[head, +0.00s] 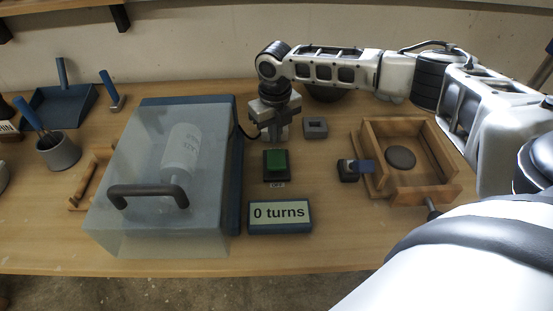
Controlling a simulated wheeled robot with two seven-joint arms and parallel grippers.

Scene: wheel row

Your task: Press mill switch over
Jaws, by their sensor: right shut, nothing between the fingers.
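The cover is down over a pale cylinder (182,150). My right gripper (277,137) points down just behind the switch in the picture, shut and empty. I cannot tell whether its fingertips touch the switch. A sign (280,215) in front of the switch reads "0 turns". My left gripper is not in view.
A small grey block with a hole (315,128) sits right of the gripper. A wooden box (435,186) with a dark disc and a blue-topped block (350,170) stand further right. A dustpan (62,108), brush and grey cup (58,152) are at left.

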